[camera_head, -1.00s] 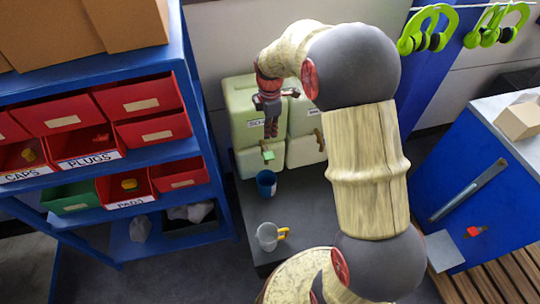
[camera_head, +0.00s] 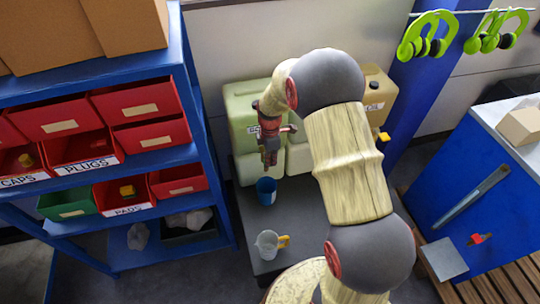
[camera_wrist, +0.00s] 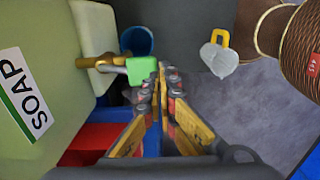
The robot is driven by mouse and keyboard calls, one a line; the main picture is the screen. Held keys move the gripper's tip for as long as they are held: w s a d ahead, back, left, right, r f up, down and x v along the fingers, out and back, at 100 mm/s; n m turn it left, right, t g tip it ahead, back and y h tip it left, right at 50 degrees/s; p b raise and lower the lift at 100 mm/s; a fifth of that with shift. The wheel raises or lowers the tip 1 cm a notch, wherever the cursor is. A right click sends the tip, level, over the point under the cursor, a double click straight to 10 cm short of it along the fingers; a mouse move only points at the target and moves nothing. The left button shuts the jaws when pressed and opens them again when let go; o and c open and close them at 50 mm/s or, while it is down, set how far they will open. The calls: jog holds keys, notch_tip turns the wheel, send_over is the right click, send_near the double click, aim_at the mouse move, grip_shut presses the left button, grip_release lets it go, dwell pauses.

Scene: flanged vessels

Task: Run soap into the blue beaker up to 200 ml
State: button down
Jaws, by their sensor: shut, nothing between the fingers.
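The green soap container (camera_head: 243,104) stands at the back of the dark bench, and its SOAP label (camera_wrist: 28,95) fills the left of the wrist view. Its brass tap (camera_wrist: 98,62) has a green handle (camera_wrist: 142,70). The blue beaker (camera_head: 266,191) stands upright on the bench below the tap; it also shows past the tap in the wrist view (camera_wrist: 137,40). Its fill level cannot be read. My gripper (camera_head: 270,162) is shut and empty, above the beaker. In the wrist view its fingertips (camera_wrist: 164,75) are right beside the green handle; contact cannot be told. The gripper hides the tap in the head view.
A pale jug (camera_head: 268,244) with a yellow handle stands nearer on the bench (camera_head: 251,216). A tan container (camera_head: 375,92) stands right of the soap, partly behind my arm. A blue shelf (camera_head: 190,95) with red bins is close on the left.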

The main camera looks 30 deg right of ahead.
jog(key=shift+f, duration=0.35)
jog(key=f+t+b, duration=0.1)
jog(key=s+f+t+b, duration=0.1)
jog(key=f+b, duration=0.2)
jog(key=shift+s+a+t+h, duration=0.2)
jog(key=shift+s+t+h, duration=0.1)
jog(key=shift+t, duration=0.1)
jog(key=shift+s, duration=0.1)
dwell(3.6)
